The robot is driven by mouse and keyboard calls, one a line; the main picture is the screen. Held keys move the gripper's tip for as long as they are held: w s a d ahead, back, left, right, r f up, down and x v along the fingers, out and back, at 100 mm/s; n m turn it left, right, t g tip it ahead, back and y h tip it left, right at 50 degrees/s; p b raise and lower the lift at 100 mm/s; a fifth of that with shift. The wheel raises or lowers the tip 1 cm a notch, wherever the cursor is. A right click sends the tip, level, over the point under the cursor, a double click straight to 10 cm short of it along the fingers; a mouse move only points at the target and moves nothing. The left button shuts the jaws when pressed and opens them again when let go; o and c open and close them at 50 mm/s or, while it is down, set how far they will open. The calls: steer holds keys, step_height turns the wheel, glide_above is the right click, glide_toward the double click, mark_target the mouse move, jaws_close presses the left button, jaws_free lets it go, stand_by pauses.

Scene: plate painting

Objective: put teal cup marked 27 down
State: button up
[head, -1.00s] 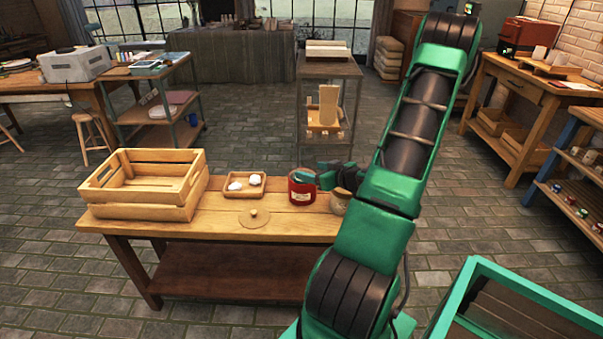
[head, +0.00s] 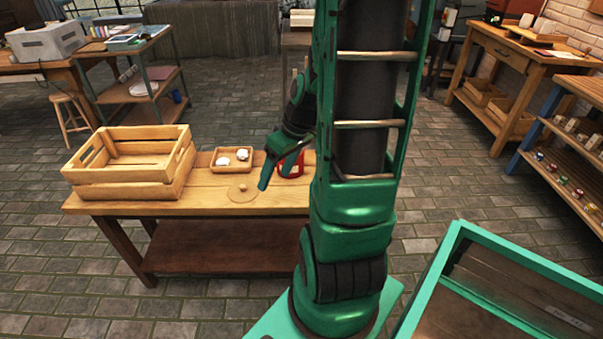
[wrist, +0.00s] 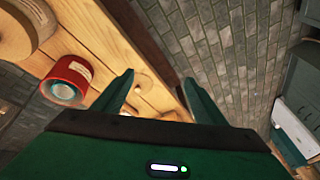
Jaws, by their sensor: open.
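My gripper (head: 268,172) is above the front right of the wooden table (head: 215,190) in the head view, pointing down. In the wrist view its two fingers (wrist: 158,80) stand apart with nothing between them. A red container with a pale label (head: 291,165) stands on the table just right of the gripper; it also shows left of the fingers in the wrist view (wrist: 76,72). A pale teal round shape (wrist: 64,91) shows in its mouth. I cannot tell whether this is the teal cup; no number 27 is readable.
A slatted wooden crate (head: 130,180) takes up the table's left. A small tray (head: 231,165) with white pieces is near the middle. A flat round lid with a knob (head: 243,193) lies in front of it. A teal-framed bin (head: 440,280) is at lower right.

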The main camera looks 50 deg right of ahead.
steer(key=s+a+r+m+g, duration=0.1)
steer(key=s+a+r+m, duration=0.1)
steer(key=s+r, duration=0.3)
steer(key=s+a+r+m+g+h, duration=0.1)
steer(key=s+r+m, duration=0.3)
steer(key=s, duration=0.4)
steer(key=shift+s+a+r+m+g+h, duration=0.2)
steer(key=shift+a+r+m+g+h, duration=0.1)
steer(key=shift+a+r+g, duration=0.5)
steer(key=shift+f, duration=0.15)
steer(key=shift+w+f, duration=0.25)
steer(key=shift+w, duration=0.45)
